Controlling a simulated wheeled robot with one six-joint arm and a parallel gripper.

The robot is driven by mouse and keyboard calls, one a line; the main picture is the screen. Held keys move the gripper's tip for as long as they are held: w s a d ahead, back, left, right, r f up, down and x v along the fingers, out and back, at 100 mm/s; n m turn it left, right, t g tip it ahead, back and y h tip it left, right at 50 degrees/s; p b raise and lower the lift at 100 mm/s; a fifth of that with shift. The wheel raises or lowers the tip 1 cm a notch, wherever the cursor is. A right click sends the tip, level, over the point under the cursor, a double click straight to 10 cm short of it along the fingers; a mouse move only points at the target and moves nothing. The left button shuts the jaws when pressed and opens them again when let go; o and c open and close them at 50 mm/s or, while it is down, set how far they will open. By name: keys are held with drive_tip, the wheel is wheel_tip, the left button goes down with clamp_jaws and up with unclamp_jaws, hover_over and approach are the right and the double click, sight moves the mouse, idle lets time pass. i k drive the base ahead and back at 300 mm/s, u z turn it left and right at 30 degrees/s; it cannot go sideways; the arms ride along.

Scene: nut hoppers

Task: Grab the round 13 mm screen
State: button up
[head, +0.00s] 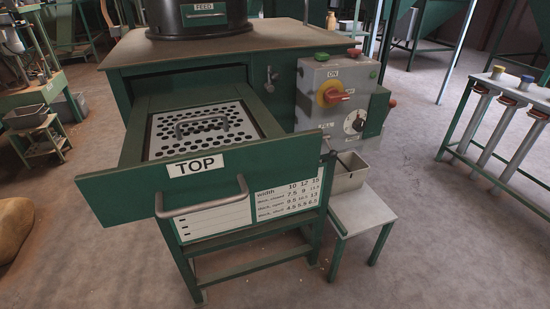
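A pale perforated screen (221,130) with round holes and a small bar handle (201,122) lies in the open drawer (142,133) of a green machine. No size mark is readable on this screen, so I cannot tell whether it is the 13 mm one. The drawer front (115,190) carries a "TOP" label, a grey pull handle and a chart of widths. No other screen is clearly visible. My gripper is not in view.
The machine's control box (312,108) has a red-and-yellow switch. A small stool (362,216) with a metal bin (349,176) stands right of the drawer. A tube rack (465,150) stands far right. A brown sack (12,220) lies left. Floor in front is clear.

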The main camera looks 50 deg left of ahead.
sight(183, 132)
drive_tip(key=u, duration=0.65)
drive_tip(key=k, duration=0.1)
drive_tip(key=u, duration=1.25)
